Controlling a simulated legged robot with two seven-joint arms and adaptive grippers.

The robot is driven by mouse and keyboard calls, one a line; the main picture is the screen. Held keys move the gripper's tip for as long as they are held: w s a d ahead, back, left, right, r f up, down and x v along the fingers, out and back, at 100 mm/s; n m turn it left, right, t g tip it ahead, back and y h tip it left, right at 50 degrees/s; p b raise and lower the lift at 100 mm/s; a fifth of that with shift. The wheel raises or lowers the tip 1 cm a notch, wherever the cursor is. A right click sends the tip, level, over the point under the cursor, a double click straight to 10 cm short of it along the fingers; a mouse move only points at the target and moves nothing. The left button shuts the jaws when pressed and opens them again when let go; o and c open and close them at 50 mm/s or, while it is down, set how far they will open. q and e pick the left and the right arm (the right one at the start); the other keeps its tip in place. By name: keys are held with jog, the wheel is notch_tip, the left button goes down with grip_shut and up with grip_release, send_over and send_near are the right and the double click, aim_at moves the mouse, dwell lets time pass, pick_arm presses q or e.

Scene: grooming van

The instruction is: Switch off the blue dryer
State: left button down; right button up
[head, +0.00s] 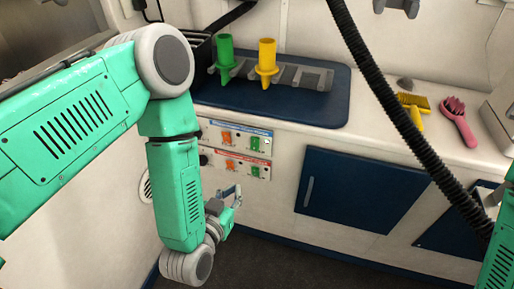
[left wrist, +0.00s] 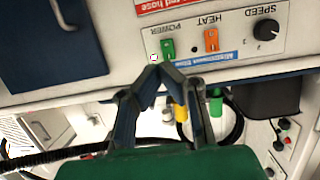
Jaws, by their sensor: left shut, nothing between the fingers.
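In the head view, a white control panel on the cabinet front has a row with a blue label (head: 240,129), an orange switch (head: 227,138) and a green switch (head: 255,144). In the left wrist view the panel appears upside down, with the blue label (left wrist: 222,63), green POWER switch (left wrist: 168,49), orange HEAT switch (left wrist: 211,40) and black SPEED knob (left wrist: 266,29). My left gripper (left wrist: 160,74) is shut and empty, its tips close to the green switch; contact cannot be told. In the head view the left gripper (head: 231,196) is below the panel, partly hidden by its arm. My right gripper is out of view.
A red-labelled row (head: 240,161) with its own orange and green switches sits below the blue one. Green (head: 225,55) and yellow (head: 266,60) nozzles stand in a grey holder on the counter. A black hose (head: 395,100) hangs at right. A pink brush (head: 458,120) lies on the counter.

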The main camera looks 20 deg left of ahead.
pick_arm(q)
jog(key=shift+w+r+t, duration=0.6)
jog(key=shift+w+r, duration=0.05)
jog(key=shift+r, duration=0.05)
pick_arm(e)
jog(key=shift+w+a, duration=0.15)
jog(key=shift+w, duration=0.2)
pick_arm(q)
jog(key=b, duration=0.4)
send_near(255, 148)
jog(key=w, duration=0.4)
jog(key=w+f, duration=0.1)
jog(key=w, duration=0.2)
jog(key=shift+d, duration=0.2)
jog(key=shift+w+f, duration=0.1)
jog(key=shift+w, duration=0.35)
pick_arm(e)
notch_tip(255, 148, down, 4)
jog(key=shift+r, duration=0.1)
